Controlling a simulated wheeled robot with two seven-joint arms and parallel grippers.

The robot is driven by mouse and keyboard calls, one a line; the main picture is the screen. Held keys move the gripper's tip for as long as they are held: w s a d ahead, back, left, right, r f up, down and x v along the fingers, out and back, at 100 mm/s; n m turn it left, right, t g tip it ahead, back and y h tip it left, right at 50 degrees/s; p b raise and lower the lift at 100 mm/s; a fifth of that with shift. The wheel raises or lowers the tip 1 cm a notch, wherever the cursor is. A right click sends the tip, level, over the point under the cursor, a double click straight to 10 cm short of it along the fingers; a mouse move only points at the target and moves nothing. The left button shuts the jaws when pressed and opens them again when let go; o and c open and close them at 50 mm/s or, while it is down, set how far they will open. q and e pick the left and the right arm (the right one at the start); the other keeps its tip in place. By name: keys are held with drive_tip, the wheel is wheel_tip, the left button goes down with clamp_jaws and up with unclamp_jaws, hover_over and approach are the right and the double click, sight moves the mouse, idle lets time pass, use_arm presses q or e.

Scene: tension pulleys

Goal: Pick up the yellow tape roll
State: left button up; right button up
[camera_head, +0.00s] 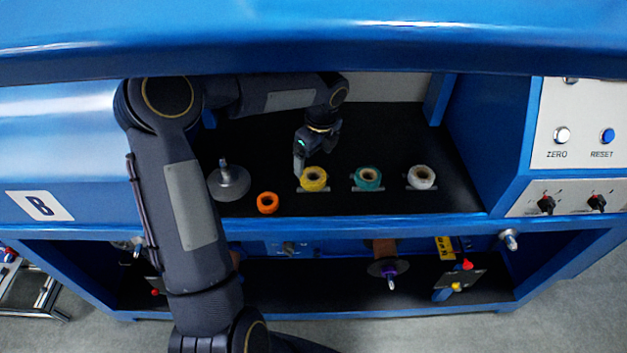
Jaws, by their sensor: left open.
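The yellow tape roll (314,187) lies on a grey plate on the black shelf, near the middle of the row. My left arm reaches in over the shelf, and my left gripper (301,172) points down at the roll's left back side. The gripper is open. Its fingers are small and dark in this view, and I cannot tell whether they touch the roll. My right gripper does not show.
An orange roll (267,202) and a grey weight with a post (229,182) sit left of the yellow roll. A teal roll (368,179) and a white roll (421,177) sit to its right. The blue upper panel (400,45) overhangs the shelf.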

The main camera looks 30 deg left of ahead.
sight(314, 172)
use_arm(q)
drive_tip(key=f, duration=0.3)
drive_tip(key=shift+w+a+f+m+p, duration=0.25)
drive_tip(key=shift+w+a+m+p, duration=0.05)
drive_tip(key=shift+w, duration=0.1)
drive_tip(key=f, duration=0.1)
drive_tip(key=w+f+p, duration=0.1)
drive_tip(key=f, duration=0.1)
drive_tip(key=shift+a+f, duration=0.2)
drive_tip(key=shift+f, duration=0.1)
drive_tip(key=shift+a+f, duration=0.1)
drive_tip(key=shift+f, duration=0.55)
drive_tip(key=c, duration=1.1)
